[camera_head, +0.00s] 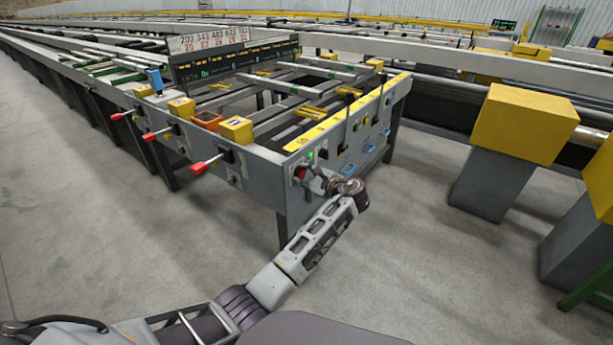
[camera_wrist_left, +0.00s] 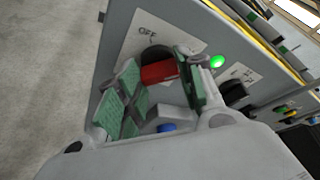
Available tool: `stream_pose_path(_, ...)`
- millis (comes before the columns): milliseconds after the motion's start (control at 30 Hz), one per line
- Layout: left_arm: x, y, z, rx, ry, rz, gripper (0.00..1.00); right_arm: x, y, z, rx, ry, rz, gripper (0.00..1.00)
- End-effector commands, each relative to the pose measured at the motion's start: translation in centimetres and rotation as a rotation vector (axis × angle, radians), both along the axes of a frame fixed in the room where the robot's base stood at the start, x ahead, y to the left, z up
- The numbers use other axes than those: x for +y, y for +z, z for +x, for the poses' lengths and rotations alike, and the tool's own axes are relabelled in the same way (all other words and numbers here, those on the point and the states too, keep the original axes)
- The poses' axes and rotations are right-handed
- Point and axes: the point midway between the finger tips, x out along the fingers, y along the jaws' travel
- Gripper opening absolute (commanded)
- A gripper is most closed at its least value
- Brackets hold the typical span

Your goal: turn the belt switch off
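The belt switch (camera_wrist_left: 158,72) is a red handle on a round black base, set in a white plate with the word OFF above it in the left wrist view. The handle lies nearly level in that picture and does not point at OFF. In the head view the switch (camera_head: 300,172) is a small red spot on the table's near end. My left gripper (camera_head: 314,181) is at this panel; in the wrist view its green-padded fingers (camera_wrist_left: 158,92) are apart, one on each side of the handle. I cannot tell whether they touch it. My right gripper is out of view.
A lit green lamp (camera_wrist_left: 217,62) is right of the switch. Red levers (camera_head: 205,164) stick out from the runout table (camera_head: 262,180). Yellow-topped posts (camera_head: 523,122) stand at right; the floor between is clear.

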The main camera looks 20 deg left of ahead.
Motion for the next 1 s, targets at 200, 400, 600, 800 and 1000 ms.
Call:
stream_pose_path(200,0.01,-0.02,-0.02,-0.002,0.001,-0.001,0.13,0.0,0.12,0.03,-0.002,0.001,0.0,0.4)
stream_pose_path(400,0.01,-0.04,-0.04,-0.022,0.0,-0.008,0.14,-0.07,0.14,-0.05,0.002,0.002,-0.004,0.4)
stream_pose_path(600,0.06,-0.05,-0.1,-0.08,0.001,-0.029,0.14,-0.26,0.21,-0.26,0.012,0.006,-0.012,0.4)
stream_pose_path(800,0.05,-0.23,-0.17,-0.179,0.001,-0.066,0.14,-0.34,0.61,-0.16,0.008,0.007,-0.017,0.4)
stream_pose_path(1000,0.08,-0.42,-0.23,-0.307,0.0,-0.112,0.14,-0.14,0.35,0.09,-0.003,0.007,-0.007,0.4)
